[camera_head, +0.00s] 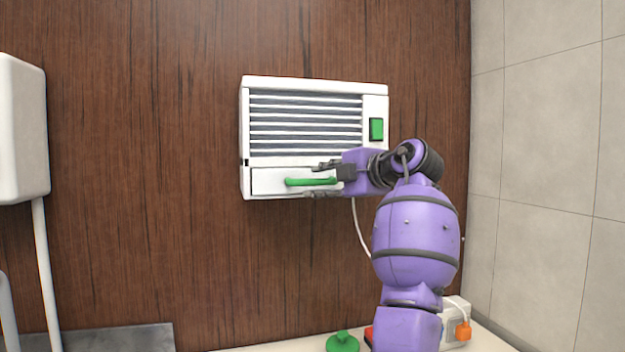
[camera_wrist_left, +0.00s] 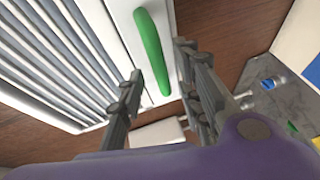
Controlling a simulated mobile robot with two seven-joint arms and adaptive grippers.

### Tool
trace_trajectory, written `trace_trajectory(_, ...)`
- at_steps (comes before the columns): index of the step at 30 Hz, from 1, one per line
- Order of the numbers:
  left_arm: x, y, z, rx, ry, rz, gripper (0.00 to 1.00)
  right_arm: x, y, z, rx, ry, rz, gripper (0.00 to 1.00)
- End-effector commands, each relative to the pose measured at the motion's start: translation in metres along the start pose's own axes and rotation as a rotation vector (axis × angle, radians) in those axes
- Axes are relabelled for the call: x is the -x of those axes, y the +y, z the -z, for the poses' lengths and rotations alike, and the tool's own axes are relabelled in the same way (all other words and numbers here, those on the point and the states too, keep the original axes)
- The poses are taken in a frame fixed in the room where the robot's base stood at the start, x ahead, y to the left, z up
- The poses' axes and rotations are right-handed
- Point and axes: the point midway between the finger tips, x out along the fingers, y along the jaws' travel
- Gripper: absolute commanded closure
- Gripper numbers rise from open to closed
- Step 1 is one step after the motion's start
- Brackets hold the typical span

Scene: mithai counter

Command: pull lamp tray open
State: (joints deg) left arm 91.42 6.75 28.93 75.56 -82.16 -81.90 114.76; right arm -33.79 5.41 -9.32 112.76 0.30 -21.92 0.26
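A white slatted unit (camera_head: 315,82) hangs on the wood wall. Its lamp tray (camera_head: 265,181) is the white front along the bottom, and it looks about flush with the housing. A green bar handle (camera_head: 305,182) runs across the tray, and it also shows in the left wrist view (camera_wrist_left: 152,50). My left gripper (camera_head: 322,180) is open, with one finger above the handle and one below it. In the left wrist view the fingers (camera_wrist_left: 165,92) stand either side of the handle's near end, with gaps visible. My right gripper is in neither view.
A green switch (camera_head: 376,129) is on the unit's right side. A white cable (camera_head: 360,230) hangs below it. A counter (camera_head: 290,345) holds a green knobbed object (camera_head: 342,342) and a socket block with an orange plug (camera_head: 463,331). A white box (camera_head: 22,130) is at the left.

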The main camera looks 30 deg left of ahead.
Motion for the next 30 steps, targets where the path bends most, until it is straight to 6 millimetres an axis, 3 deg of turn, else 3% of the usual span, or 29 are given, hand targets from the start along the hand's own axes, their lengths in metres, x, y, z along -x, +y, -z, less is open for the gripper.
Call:
trace_trajectory(6, -0.026, 0.002, 0.001, 0.002, 0.001, 0.0, 0.68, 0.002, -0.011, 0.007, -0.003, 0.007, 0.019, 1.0)
trace_trajectory(16, -0.032, -0.001, 0.0, -0.001, 0.0, 0.0, 0.68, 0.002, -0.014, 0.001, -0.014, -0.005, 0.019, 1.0)
trace_trajectory(24, -0.032, 0.0, 0.0, -0.001, 0.0, 0.0, 1.0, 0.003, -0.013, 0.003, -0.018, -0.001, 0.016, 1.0)
trace_trajectory(30, -0.032, 0.0, 0.0, -0.001, 0.0, 0.0, 1.0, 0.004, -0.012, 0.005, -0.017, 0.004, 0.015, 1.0)
